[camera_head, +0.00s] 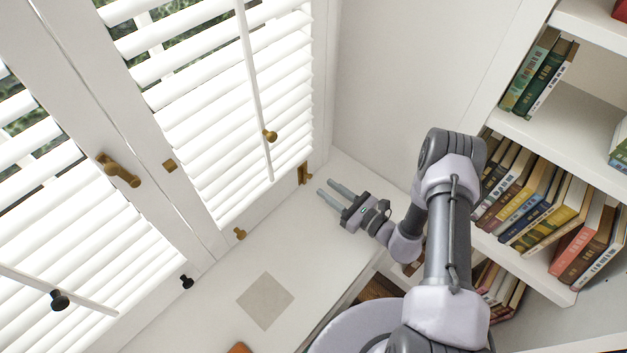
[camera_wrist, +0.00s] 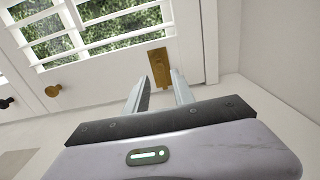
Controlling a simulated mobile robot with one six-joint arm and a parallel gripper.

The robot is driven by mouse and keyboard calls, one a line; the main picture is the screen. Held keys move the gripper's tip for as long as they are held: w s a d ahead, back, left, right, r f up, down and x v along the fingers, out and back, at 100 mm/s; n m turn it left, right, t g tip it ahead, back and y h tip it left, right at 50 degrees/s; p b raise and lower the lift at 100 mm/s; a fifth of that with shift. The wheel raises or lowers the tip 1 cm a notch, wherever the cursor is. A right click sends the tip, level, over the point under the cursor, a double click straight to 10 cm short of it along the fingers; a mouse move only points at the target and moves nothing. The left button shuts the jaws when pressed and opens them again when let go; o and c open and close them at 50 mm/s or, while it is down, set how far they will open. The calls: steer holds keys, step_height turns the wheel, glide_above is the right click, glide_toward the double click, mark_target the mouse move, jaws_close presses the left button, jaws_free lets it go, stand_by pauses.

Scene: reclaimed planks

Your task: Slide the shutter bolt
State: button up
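A brass bolt-like fitting (camera_head: 120,170) sits on the frame where the two white louvred shutters meet, at the left of the head view. A small square brass plate (camera_head: 169,165) is on the right shutter beside it, apart from it. I take these for the shutter bolt and its keeper. The wrist view shows neither. My gripper (camera_head: 329,188) is open and empty above the sill, well to the right of the bolt. In the wrist view its two fingers (camera_wrist: 160,92) stand apart. They point towards a brass hinge-like plate (camera_wrist: 160,68), which also shows in the head view (camera_head: 304,173).
The right shutter has a tilt rod with a brass knob (camera_head: 270,135) and a lower brass knob (camera_head: 240,233). The left has black knobs (camera_head: 60,300) (camera_head: 187,282). A bookshelf (camera_head: 560,140) stands right of my arm. The white sill (camera_head: 300,235) is mostly clear.

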mark_target(311, 177)
steer(key=b+x, duration=0.1)
steer(key=x, duration=0.5)
steer(key=shift+w+a, duration=0.2)
steer(key=shift+a, duration=0.05)
jaws_close()
steer(key=shift+f, duration=0.1)
stand_by(1.0)
